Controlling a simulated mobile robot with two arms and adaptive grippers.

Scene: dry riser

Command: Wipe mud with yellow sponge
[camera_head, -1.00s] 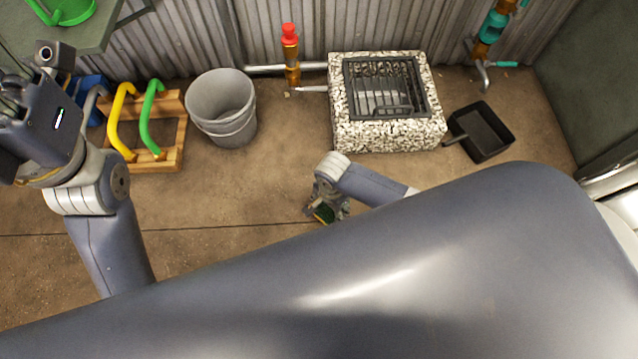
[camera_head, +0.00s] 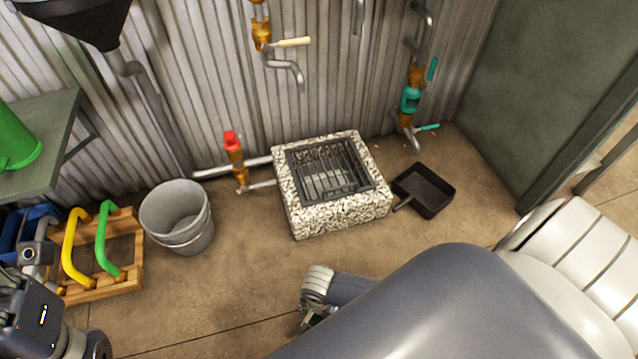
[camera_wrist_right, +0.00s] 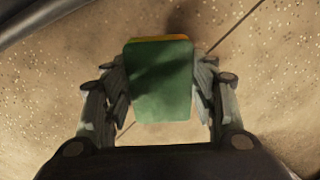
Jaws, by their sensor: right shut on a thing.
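My right gripper (camera_wrist_right: 160,90) is shut on the sponge (camera_wrist_right: 162,85), which shows a green face and a thin yellow-orange edge in the right wrist view. The fingers press on its left and right sides, above the brown floor. In the head view my right gripper (camera_head: 316,318) is low in the middle, partly hidden by my own arm, in front of the stone drain block. My left arm's wrist is at the lower left edge; its fingers do not show clearly. I cannot make out mud for certain; a dark patch on the floor in the wrist view may be shadow.
A speckled stone block (camera_head: 325,220) with a metal grate stands by the corrugated wall. Near it are a grey bucket (camera_head: 178,215), a black pan (camera_head: 425,190), a red-capped pipe (camera_head: 235,155) and a wooden rack (camera_head: 120,275) with yellow and green handles.

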